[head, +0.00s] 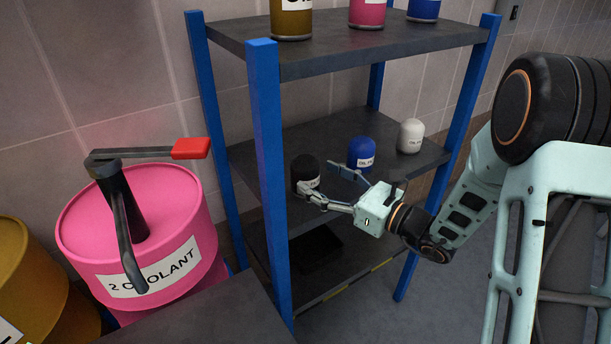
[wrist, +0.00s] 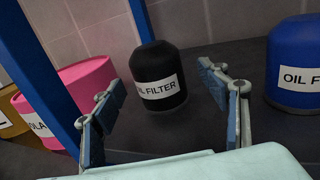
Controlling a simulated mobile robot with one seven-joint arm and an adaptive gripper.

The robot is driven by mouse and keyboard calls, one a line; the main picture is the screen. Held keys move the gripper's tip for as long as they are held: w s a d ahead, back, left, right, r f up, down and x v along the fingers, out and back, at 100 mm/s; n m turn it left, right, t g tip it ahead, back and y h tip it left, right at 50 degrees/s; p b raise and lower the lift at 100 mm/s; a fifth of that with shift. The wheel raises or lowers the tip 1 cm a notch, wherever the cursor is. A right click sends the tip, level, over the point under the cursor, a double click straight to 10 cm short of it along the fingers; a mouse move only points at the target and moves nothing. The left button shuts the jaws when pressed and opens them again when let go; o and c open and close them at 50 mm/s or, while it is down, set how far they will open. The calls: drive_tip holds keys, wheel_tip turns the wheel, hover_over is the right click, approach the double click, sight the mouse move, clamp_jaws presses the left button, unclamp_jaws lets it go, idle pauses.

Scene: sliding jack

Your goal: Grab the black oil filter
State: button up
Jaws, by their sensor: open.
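The black oil filter (head: 304,172) stands upright on the middle shelf, at its left end near the front blue post. In the wrist view the black oil filter (wrist: 157,72) stands just beyond my fingertips, between the two fingers in the picture, its white label facing me. My gripper (head: 328,181) is open, with nothing between the fingers; its left finger overlaps the filter's lower part in the head view.
A blue oil filter (head: 361,154) and a white one (head: 410,136) stand to the right on the same shelf (head: 330,135). The blue post (head: 268,185) is close on the left. A pink coolant drum (head: 190,205) stands left of the rack. Cans stand on the top shelf.

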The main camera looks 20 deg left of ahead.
sight(316, 176)
drive_tip(key=x, duration=0.3)
drive_tip(key=shift+s+a+r, duration=0.1)
drive_tip(key=shift+a+r, duration=0.1)
drive_tip(key=shift+a, duration=0.25)
drive_tip(key=shift+w+a, duration=0.3)
drive_tip(key=shift+a, duration=0.2)
drive_tip(key=shift+c, duration=0.7)
drive_tip(key=c, duration=1.3)
drive_tip(key=shift+c, duration=0.5)
drive_tip(key=shift+r, duration=0.15)
